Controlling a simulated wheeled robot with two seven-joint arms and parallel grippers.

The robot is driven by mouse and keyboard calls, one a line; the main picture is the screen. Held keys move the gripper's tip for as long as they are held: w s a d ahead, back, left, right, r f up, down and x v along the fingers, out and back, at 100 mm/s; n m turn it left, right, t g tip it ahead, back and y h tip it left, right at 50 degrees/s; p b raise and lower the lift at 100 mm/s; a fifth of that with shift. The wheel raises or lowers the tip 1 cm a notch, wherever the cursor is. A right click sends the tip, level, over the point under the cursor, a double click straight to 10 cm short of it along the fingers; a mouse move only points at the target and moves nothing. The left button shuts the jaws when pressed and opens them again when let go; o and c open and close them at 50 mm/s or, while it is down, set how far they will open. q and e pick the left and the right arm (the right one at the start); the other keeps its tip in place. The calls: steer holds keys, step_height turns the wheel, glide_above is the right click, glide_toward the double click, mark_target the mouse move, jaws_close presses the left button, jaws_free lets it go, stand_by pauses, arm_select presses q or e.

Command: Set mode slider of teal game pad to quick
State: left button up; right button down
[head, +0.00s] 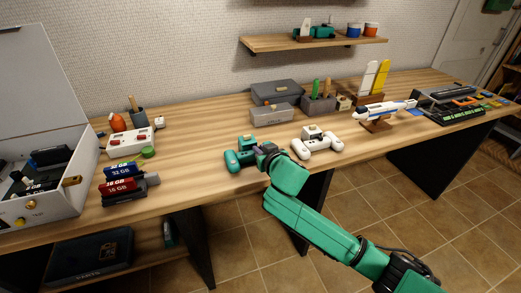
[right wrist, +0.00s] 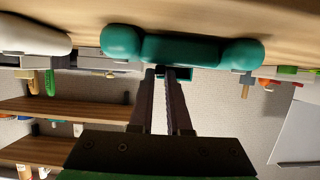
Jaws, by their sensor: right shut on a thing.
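The teal game pad (head: 232,160) lies near the front edge of the table, left of the white game pad. My right gripper (head: 261,150) reaches it from the front right. In the right wrist view, which is upside down, the pad (right wrist: 180,48) spans the top, with its rounded grips to either side. My right gripper's fingers (right wrist: 165,73) are nearly together at the pad's edge, shut on a small dark part there, which I take to be the mode slider. The slider's setting and markings are hidden by the fingers. My left gripper is not in view.
A white game pad (head: 318,146) stands close on the right. A grey box (head: 271,114) and a holder with tools (head: 318,104) stand behind. Stacked cartridges (head: 122,188) and an open white case (head: 75,200) are at the left. The table between cartridges and teal pad is clear.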

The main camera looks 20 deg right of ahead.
steer(key=shift+a, duration=0.1)
stand_by(0.4)
steer(key=shift+s+a+f, duration=0.1)
steer(key=shift+a, duration=0.75)
steer(key=c, duration=0.8)
jaws_free()
steer(key=shift+c, duration=0.2)
steer(key=v, duration=1.4)
steer(key=shift+s, duration=0.25)
